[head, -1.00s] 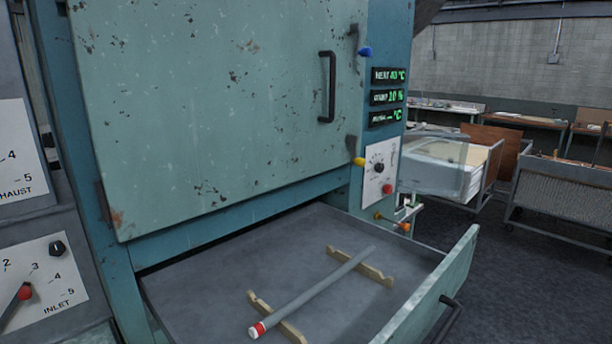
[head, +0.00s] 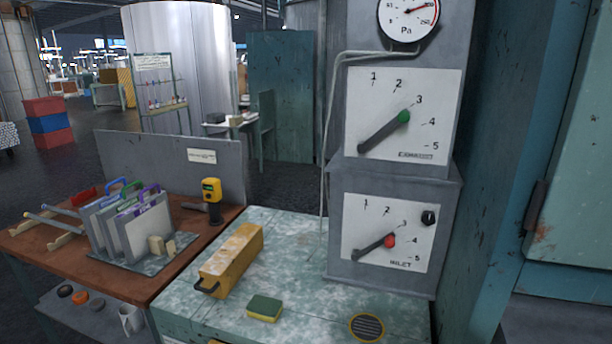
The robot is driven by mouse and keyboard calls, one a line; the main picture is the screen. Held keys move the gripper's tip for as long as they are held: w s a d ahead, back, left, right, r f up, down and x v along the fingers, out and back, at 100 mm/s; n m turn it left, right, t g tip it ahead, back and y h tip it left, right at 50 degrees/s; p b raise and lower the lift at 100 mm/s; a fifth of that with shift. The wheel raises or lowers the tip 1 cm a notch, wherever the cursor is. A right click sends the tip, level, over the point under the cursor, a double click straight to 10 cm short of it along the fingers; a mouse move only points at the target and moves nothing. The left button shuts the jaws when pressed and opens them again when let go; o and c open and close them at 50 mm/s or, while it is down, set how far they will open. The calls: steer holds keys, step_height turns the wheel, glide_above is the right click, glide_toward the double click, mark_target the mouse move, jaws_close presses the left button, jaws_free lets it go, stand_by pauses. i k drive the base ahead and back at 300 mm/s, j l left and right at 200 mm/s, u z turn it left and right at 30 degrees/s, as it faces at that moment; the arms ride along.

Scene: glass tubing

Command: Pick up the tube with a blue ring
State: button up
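Two thin grey tubes lie at the left end of a brown wooden table: a longer front one (head: 50,223) and a back one (head: 64,211). They rest across pale wooden cradles (head: 65,239). The near end of each tube looks lighter or bluish, but they are too small to tell which carries a blue ring. My gripper is in no part of this head view.
The brown table (head: 140,283) also holds upright grey panels with coloured handles (head: 125,225) and a yellow handheld device (head: 211,190). A mottled bench (head: 306,284) carries a yellow box (head: 232,260), a sponge (head: 264,307) and a round grille (head: 367,326). Dial panels (head: 401,115) stand right.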

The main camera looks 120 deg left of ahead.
mark_target(52, 209)
steer(key=k+j+z, duration=0.1)
steer(key=k, duration=0.75)
steer(key=k+j+z, duration=0.1)
steer(key=k, duration=0.7)
steer(key=k+u, duration=0.15)
steer(key=u, duration=0.3)
steer(key=k+j+u, duration=0.1)
steer(key=u, duration=0.3)
steer(key=k+j+u, duration=0.1)
steer(key=u, duration=0.35)
steer(key=k+j+u, duration=0.15)
steer(key=u, duration=0.3)
steer(key=j+u, duration=0.2)
steer(key=u, duration=0.7)
steer(key=j+u, duration=0.1)
steer(key=u, duration=0.35)
steer(key=j+u, duration=0.1)
steer(key=u, duration=0.9)
steer(key=j+u, duration=0.15)
steer(key=u, duration=0.8)
